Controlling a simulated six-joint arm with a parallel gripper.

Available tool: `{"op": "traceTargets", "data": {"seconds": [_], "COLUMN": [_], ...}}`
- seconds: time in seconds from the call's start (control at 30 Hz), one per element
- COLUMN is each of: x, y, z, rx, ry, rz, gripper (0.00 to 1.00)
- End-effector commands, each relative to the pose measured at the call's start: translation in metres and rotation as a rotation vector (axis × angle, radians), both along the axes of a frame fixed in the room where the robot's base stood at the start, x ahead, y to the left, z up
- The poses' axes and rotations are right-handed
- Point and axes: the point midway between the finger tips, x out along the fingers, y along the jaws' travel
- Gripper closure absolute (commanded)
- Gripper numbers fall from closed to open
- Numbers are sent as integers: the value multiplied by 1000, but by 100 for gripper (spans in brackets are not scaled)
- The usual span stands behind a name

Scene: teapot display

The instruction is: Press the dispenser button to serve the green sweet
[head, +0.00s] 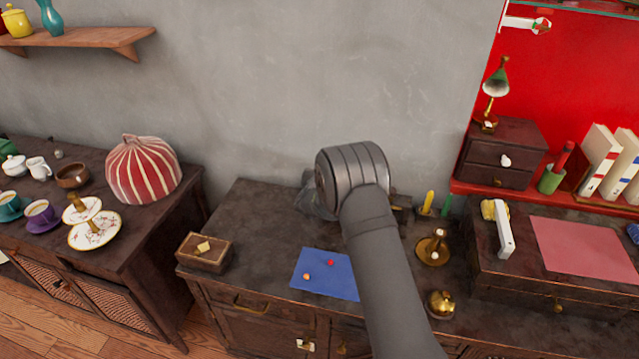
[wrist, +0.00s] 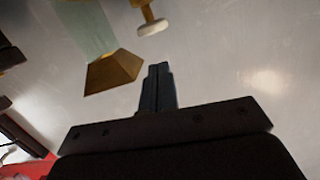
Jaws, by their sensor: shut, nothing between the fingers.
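My gripper (wrist: 157,75) shows in the wrist view with its dark fingers together and nothing between them. In the head view my own arm hides it. In the wrist view a pale glass tube with a brass end (wrist: 113,72) is left of the fingertips. A brass stem with a white round tip (wrist: 152,27) is above them, apart from them; it may be a dispenser part. In the head view a greyish glassy thing (head: 313,203) shows partly behind my arm. A blue mat (head: 340,287) holds a red sweet (head: 331,263) and an orange sweet (head: 306,277). I see no green sweet.
A small wooden box (head: 204,252) stands left of the mat on the dark cabinet. Brass pieces (head: 433,250) and (head: 441,304) stand right of my arm. A wooden chest (head: 490,278) with a pink sheet is further right. The cabinet top between box and mat is clear.

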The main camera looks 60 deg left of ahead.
Motion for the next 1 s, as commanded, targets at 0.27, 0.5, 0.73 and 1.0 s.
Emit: {"op": "traceTargets", "data": {"seconds": [0.27,0.5,0.73,1.0], "x": [-42,-64,-68,-68], "y": [-41,-63,-69,-69], "z": [7,12,14,14], "rx": [-3,-2,-2,-2], "ry": [0,0,-1,-1], "rz": [5,3,1,2], "gripper": [100,100,100,100]}}
